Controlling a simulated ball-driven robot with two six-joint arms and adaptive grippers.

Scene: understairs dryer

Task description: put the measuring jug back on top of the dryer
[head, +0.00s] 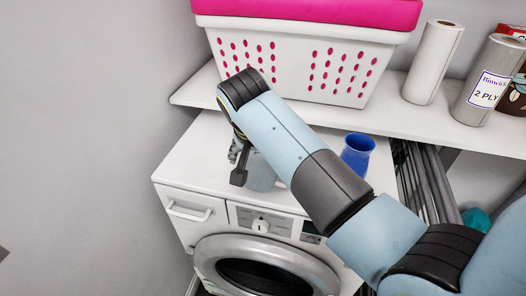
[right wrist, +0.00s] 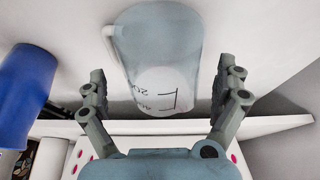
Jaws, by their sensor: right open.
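The measuring jug (right wrist: 158,45) is translucent pale blue-grey with dark markings and a handle. It stands on the white top of the dryer (head: 200,165). In the head view the jug (head: 262,180) is largely hidden behind my right arm. My right gripper (right wrist: 162,75) is open, with one finger on each side of the jug and visible gaps between them in the right wrist view. In the head view the right gripper (head: 240,165) is partly hidden by its own wrist. My left gripper is not in view.
A blue cup (head: 357,153) stands on the dryer, right of the jug. A shelf (head: 400,117) overhangs behind, holding a white and pink basket (head: 300,65) and paper rolls (head: 433,62). Dark metal rails (head: 425,180) stand right of the dryer. The dryer's left top is clear.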

